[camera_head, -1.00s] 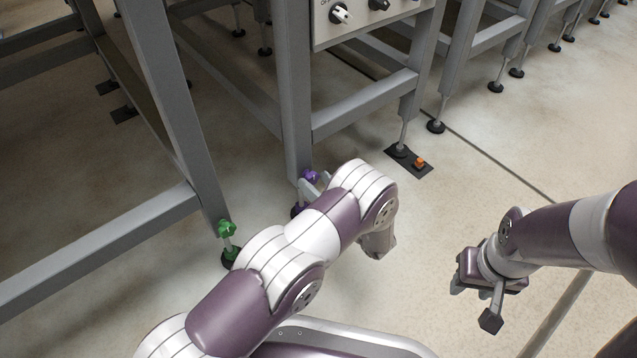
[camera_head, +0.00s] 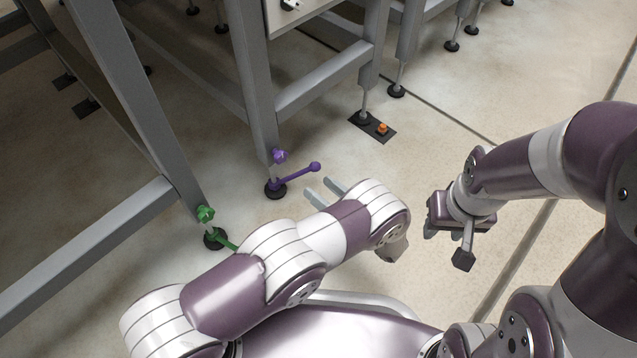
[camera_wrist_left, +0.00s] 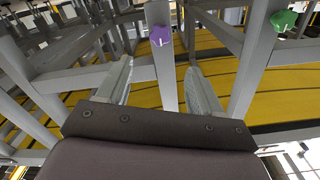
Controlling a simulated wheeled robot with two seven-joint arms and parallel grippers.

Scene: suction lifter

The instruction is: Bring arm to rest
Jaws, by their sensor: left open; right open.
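My left arm (camera_head: 230,295) reaches in from the lower left in the head view. Its gripper (camera_head: 322,190) is open and empty, partly hidden behind the arm, with its fingers just right of the purple lever. In the left wrist view the open fingers (camera_wrist_left: 160,82) point toward the frame legs with nothing between them. My right gripper (camera_head: 452,240) hangs above the floor at the right, pointing down, open and holding nothing that I can see.
A purple lever (camera_head: 298,174) and purple knob (camera_head: 279,156) sit at one frame leg's foot. A green knob (camera_head: 205,213) and green lever (camera_head: 226,242) sit at the nearer leg. An orange piece (camera_head: 383,128) lies on a dark floor plate (camera_head: 367,121). Open floor lies right of the frame.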

